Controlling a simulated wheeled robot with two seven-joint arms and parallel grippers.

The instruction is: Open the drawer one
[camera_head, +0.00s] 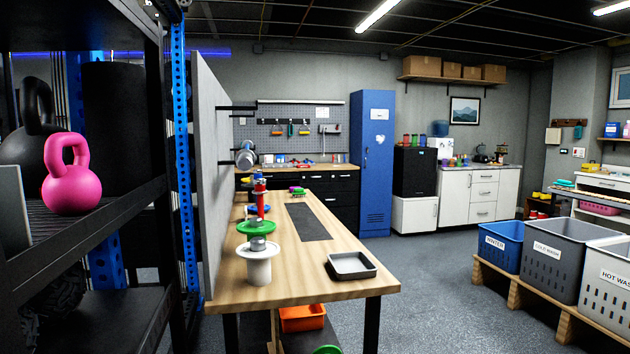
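No label in view marks a drawer one, so I cannot tell which drawer it is. A black drawer unit (333,200) stands under the wooden workbench top at the back wall, partly hidden by the near table. A white cabinet (454,198) at the back right has a stack of white drawers (484,193) with bar handles. All these drawers look shut. Neither of my grippers shows in the head view.
A wooden table (330,289) with a grey tray (351,265) stands close in front. A black shelf with a pink kettlebell (71,175) is at left. Bins, including a grey one (556,258), line the right. Speckled floor (435,275) is clear between table and bins.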

